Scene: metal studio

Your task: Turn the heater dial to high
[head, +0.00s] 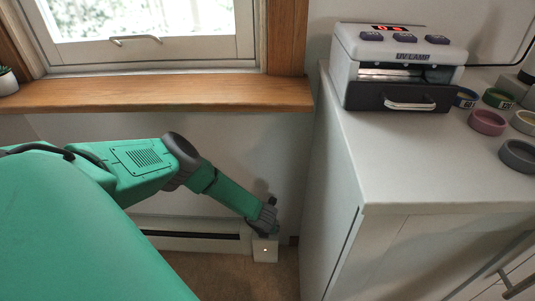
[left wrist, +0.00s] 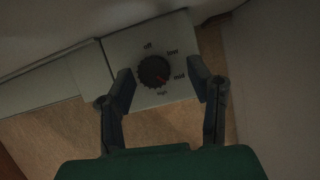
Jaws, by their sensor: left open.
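The heater control box (left wrist: 125,50) is a pale panel with a dark round dial (left wrist: 154,71) and the labels off, low, mid and high around it. A faint red mark on the dial appears to point down and right, between mid and high. My left gripper (left wrist: 160,74) is open, with one finger on each side of the dial; I cannot tell whether either touches it. In the head view my left gripper (head: 267,214) reaches down to the white heater box (head: 265,250), which shows a small orange light; the dial is hidden there. My right gripper is out of view.
The baseboard heater (head: 190,236) runs along the wall to the left of the box, above brown carpet (head: 230,275). A wooden sill (head: 160,95) juts out above.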

